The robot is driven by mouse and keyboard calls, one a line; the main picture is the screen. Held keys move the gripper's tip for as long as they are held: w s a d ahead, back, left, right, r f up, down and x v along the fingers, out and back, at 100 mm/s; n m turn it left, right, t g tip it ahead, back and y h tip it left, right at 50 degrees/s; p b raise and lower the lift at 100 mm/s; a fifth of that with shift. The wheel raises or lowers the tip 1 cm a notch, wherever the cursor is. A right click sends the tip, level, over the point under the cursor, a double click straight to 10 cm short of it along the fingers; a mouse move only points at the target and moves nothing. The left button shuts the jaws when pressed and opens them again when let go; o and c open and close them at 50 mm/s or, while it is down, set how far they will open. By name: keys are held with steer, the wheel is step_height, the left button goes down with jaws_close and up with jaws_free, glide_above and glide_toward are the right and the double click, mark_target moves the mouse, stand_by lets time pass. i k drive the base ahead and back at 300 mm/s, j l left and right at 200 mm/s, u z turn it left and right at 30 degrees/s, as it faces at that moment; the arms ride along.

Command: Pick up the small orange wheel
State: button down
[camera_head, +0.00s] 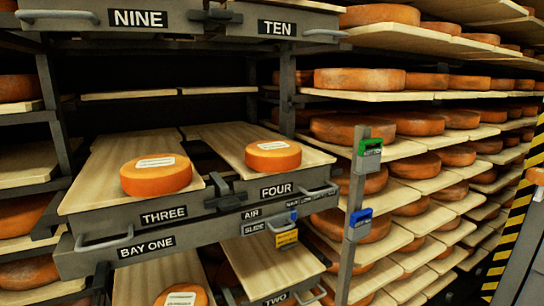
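A small orange wheel (273,157) with a pale label on top lies flat on the wooden board of the drawer marked FOUR (315,166), near its front edge. A somewhat bigger-looking orange wheel (156,178), also labelled, lies on the board of the drawer marked THREE (133,209), to the left. A third labelled wheel (182,296) shows partly at the bottom edge, on a lower board. My gripper is not in view.
Drawers marked NINE and TEN (284,28) overhang from above. A grey post (355,210) with green and blue tags stands right of drawer FOUR. Shelves with many wheels (360,79) fill the right side. A yellow-black striped post (515,205) stands far right.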

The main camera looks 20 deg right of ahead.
mark_target(267, 155)
steer(key=k+z, duration=0.1)
steer(key=z, duration=2.95)
steer(key=u, duration=3.05)
steer(key=i+l, duration=0.15)
steer(key=i, duration=0.35)
steer(key=i+u, duration=0.15)
steer(key=u, duration=0.2)
steer(key=i+l+u, duration=0.1)
steer(key=u, duration=0.25)
steer(key=i+l+u, duration=0.15)
steer(key=u, duration=0.2)
steer(key=l, duration=0.1)
